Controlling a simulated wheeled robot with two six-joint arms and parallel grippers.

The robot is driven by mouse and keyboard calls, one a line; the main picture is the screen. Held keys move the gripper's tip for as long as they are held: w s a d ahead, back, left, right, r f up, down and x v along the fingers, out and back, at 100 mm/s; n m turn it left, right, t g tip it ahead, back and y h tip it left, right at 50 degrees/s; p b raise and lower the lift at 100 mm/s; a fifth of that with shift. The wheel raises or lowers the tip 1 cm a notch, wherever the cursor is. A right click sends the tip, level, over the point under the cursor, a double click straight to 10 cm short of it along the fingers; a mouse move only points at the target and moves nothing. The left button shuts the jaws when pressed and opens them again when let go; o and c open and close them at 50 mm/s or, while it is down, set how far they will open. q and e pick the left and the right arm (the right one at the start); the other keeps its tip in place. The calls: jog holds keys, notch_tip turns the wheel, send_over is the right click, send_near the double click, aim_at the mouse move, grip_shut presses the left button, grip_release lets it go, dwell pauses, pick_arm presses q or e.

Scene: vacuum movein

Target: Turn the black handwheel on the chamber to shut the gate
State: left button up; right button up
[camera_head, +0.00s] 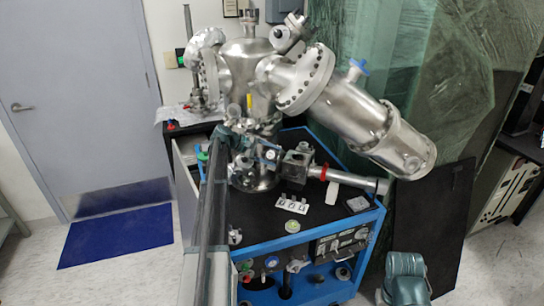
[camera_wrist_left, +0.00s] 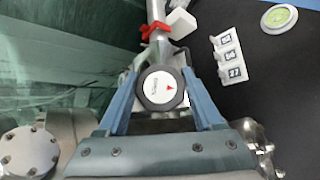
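The black handwheel (camera_wrist_left: 161,88) shows in the left wrist view as a round knob with a white face and a red arrow mark. My left gripper (camera_wrist_left: 160,72) has one blue-grey finger on each side of the wheel, and both fingers appear to touch its rim. In the head view my left arm rises from the bottom, and the left gripper (camera_head: 268,152) is at the valve fittings low on the steel chamber (camera_head: 247,65). The wheel is small and partly hidden there. The gate itself cannot be seen.
The chamber stands on a blue cart (camera_head: 310,238) with a black top. A steel tube (camera_head: 350,180) with a red clamp and a white labelled block (camera_head: 292,204) are close to the right of the gripper. A large steel cylinder (camera_head: 350,110) overhangs the cart's right side.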

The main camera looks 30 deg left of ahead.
pick_arm(q)
jog(key=o, duration=0.4)
